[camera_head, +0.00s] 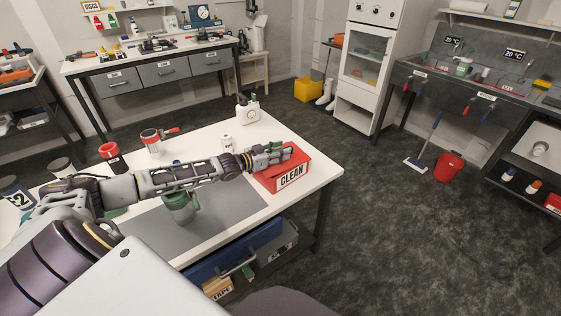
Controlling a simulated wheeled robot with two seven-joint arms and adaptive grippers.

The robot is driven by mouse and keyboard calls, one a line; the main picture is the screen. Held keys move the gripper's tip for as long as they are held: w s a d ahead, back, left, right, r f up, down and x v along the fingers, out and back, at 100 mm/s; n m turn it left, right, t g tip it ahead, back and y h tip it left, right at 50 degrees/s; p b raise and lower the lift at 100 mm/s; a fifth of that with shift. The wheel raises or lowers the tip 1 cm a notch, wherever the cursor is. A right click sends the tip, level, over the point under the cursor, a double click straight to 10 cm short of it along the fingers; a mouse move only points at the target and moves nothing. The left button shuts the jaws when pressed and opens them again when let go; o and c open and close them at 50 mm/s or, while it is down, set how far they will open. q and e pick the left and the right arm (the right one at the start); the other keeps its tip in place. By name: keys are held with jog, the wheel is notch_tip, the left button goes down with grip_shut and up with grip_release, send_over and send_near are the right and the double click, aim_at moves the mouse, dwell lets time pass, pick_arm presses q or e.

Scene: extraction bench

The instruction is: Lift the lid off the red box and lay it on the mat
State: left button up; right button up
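The red box (299,168) sits near the right end of the white table, with a white label reading CLEAN on its front. Its top looks red and closed, but my gripper covers part of it, so the lid's edge and any handle are hard to make out. My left arm reaches across the table from the left. My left gripper (282,153) is over the top of the box; whether its fingers touch the lid or are closed cannot be told. The grey mat (236,203) lies left of the box, partly under my arm. My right gripper is out of view.
A green mug-like vessel (180,211) stands on the mat's left part. The mat's right part is bare.

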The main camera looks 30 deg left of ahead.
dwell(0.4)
pick_arm(q)
jog(key=shift+w, duration=0.1)
grip_shut()
